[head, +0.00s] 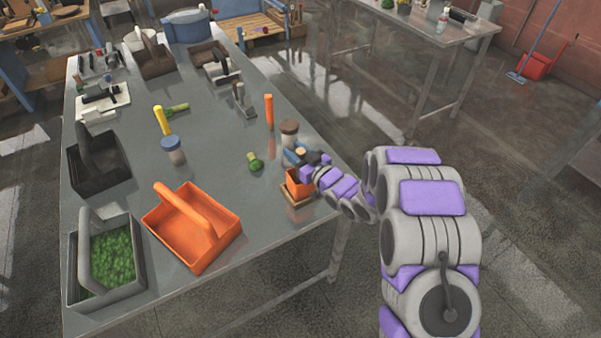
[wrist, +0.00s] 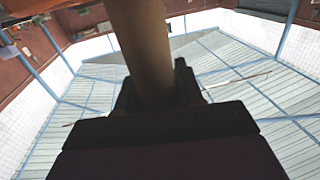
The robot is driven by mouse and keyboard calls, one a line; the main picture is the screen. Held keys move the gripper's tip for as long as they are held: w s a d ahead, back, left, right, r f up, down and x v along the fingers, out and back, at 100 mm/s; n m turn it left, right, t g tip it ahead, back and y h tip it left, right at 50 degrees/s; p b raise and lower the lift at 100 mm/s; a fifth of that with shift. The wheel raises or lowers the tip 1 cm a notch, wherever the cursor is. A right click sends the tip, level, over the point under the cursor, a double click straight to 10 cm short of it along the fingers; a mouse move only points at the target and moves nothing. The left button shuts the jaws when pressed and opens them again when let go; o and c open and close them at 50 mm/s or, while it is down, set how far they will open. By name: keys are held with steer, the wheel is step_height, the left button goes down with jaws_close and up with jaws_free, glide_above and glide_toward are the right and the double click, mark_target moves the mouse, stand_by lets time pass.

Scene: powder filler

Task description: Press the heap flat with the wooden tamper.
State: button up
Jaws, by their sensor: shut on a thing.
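My gripper (head: 315,162) is at the right edge of the steel table, over a small orange pot (head: 296,186). It is shut on the wooden tamper, whose light knob (head: 300,151) shows at the fingers. In the wrist view the tamper's brown shaft (wrist: 142,45) rises between my dark fingers. The pot stands on a small wooden base (head: 297,202). My gripper covers the pot's mouth, so the heap and the tamper's lower end are hidden. I cannot tell whether the tamper touches the heap.
A jar with a brown lid (head: 289,132) and an orange upright item (head: 269,112) stand just behind. A green-headed tool (head: 256,163) lies left of the pot. An orange caddy (head: 160,215) and a grey caddy (head: 140,282) with green contents are further left.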

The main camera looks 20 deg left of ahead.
step_height(320, 180, up, 9)
steer(key=p, duration=0.3)
steer(key=shift+p, duration=0.4)
stand_by(0.5)
steer(key=shift+f, duration=0.15)
step_height(320, 180, down, 10)
steer(key=b, duration=0.3)
steer(key=shift+r, duration=0.25)
stand_by(0.8)
stand_by(0.4)
step_height(320, 180, up, 10)
steer(key=p, duration=0.4)
steer(key=shift+p, duration=0.3)
stand_by(0.6)
